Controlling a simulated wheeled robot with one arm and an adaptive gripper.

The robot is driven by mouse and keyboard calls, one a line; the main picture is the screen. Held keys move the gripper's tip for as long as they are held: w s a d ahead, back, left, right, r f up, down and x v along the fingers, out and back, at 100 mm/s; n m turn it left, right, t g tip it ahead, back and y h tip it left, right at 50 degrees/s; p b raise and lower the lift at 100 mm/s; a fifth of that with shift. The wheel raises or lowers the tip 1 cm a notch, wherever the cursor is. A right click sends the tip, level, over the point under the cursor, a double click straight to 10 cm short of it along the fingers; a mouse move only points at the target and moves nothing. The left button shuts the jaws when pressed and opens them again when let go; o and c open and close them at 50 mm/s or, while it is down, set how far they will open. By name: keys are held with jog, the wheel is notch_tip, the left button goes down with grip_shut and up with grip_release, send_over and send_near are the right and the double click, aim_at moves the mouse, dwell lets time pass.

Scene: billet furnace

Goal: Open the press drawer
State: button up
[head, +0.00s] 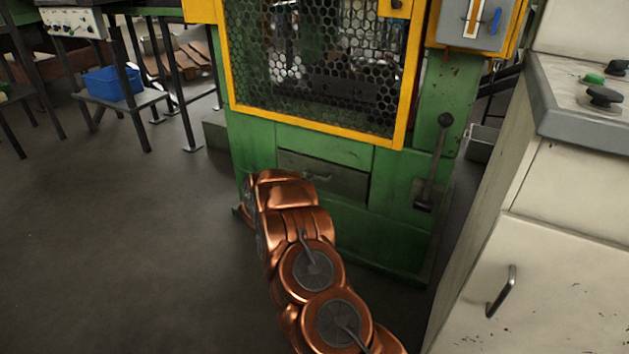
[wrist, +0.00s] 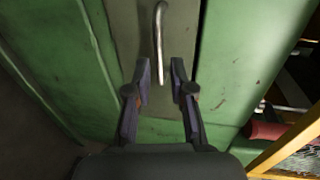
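The press drawer (head: 345,184) is a grey-green panel in the green press body, below the yellow-framed mesh guard. It looks shut, flush with the front. Its metal bar handle (head: 317,177) shows in the head view. In the wrist view the handle (wrist: 159,45) runs up the picture on the drawer front (wrist: 181,40). My gripper (wrist: 161,72) is open, its two dark fingers apart, with the lower end of the handle between or just beyond the fingertips. I cannot tell whether they touch it. In the head view my copper-coloured arm hides the gripper and the drawer's lower left.
The mesh guard (head: 315,65) is above the drawer. A lever (head: 434,160) stands at the press's right. A pale cabinet (head: 560,230) with a handle is close on the right. A blue bin (head: 112,84) sits on a rack at left. The floor (head: 120,250) at left is clear.

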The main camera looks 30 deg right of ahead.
aim_at(315, 176)
jog(key=shift+b+x, duration=0.7)
jog(key=shift+x, duration=2.3)
jog(key=shift+c, duration=0.3)
grip_shut()
